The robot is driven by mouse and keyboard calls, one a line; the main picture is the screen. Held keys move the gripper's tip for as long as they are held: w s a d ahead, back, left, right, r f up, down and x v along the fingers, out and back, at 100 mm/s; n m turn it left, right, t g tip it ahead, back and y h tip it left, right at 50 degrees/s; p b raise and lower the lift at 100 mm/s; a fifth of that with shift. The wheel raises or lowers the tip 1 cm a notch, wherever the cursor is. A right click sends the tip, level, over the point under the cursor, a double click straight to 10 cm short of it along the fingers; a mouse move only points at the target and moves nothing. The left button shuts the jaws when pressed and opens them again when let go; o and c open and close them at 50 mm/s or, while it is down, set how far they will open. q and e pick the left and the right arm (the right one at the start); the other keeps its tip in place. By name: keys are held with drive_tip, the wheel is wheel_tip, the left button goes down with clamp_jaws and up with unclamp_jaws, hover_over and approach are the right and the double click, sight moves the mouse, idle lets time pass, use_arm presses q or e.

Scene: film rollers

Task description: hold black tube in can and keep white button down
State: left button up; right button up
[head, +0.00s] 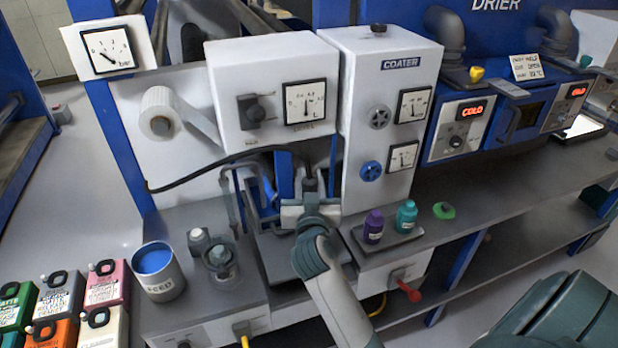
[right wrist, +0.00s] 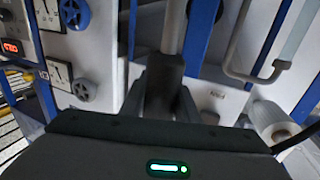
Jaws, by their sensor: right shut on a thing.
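My right gripper (head: 309,192) reaches up from the bottom middle to the blue frame under the coater. It is shut on a dark piece (right wrist: 164,78) in the right wrist view, with a grey rod (right wrist: 173,25) running out of it. In the head view a black tube (head: 225,165) arches from the left and drops to this gripper. A metal can (head: 165,286) with blue contents stands at the left, apart from the gripper and the tube. My left gripper is not in view.
A small tray (head: 400,240) holds purple (head: 373,228) and teal (head: 406,216) bottles. A red lever (head: 408,291) juts from the front. Several coloured canisters (head: 60,295) stand at lower left. The right counter is mostly clear.

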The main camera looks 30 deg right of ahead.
wheel_tip(320, 180, down, 10)
drive_tip(key=b, duration=0.8)
idle(0.4)
drive_tip(key=shift+r, duration=0.1)
idle(1.2)
